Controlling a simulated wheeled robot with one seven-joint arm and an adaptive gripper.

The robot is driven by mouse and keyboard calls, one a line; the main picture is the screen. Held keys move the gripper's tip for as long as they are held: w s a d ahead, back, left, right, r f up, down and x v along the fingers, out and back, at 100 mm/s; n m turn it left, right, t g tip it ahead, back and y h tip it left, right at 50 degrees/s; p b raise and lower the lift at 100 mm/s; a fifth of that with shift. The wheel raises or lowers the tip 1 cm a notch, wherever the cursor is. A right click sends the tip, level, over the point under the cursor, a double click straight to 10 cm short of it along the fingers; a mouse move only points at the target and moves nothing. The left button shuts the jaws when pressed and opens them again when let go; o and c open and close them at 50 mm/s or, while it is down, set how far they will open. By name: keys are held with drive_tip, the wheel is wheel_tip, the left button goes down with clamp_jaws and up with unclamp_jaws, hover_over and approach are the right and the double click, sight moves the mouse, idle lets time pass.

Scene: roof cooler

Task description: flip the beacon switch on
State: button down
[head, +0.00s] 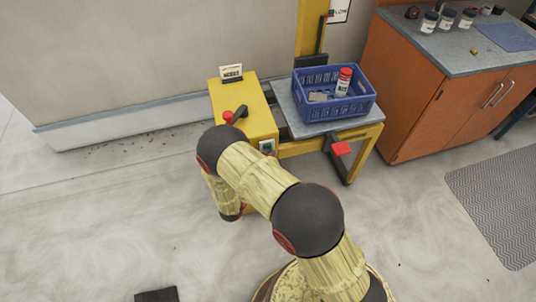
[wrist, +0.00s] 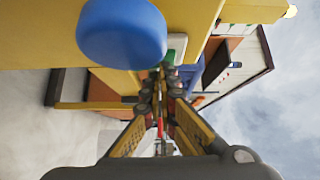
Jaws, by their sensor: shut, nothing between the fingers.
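A yellow cabinet (head: 240,95) bears a red button (head: 228,117), a black lever (head: 240,111) and, on its front face, a small green switch on a pale plate (head: 267,146). The green switch also shows in the wrist view (wrist: 176,44), just past my fingertips. No label tells me it is the beacon switch. My gripper (wrist: 160,78) is shut and empty, pointing towards the yellow face near the green switch; I cannot tell whether it touches. A large blue round knob (wrist: 122,32) is close by, up and left of the fingertips. My arm hides my gripper in the head view.
A blue crate (head: 300,107) holding a red-capped jar (head: 343,82) stands on a grey platform beside the cabinet. A red pedal-like plate (head: 341,149) juts out in front. An orange counter (head: 430,100) with jars stands at right. The floor at left is mostly clear.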

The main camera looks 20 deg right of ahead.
drive_tip(key=s+d+r+p+v, duration=0.1)
drive_tip(key=p+v, duration=0.4)
drive_tip(key=v, duration=0.7)
drive_tip(key=shift+s+d+r, duration=0.2)
drive_tip(key=shift+s+r, duration=0.05)
drive_tip(key=shift+s, duration=0.45)
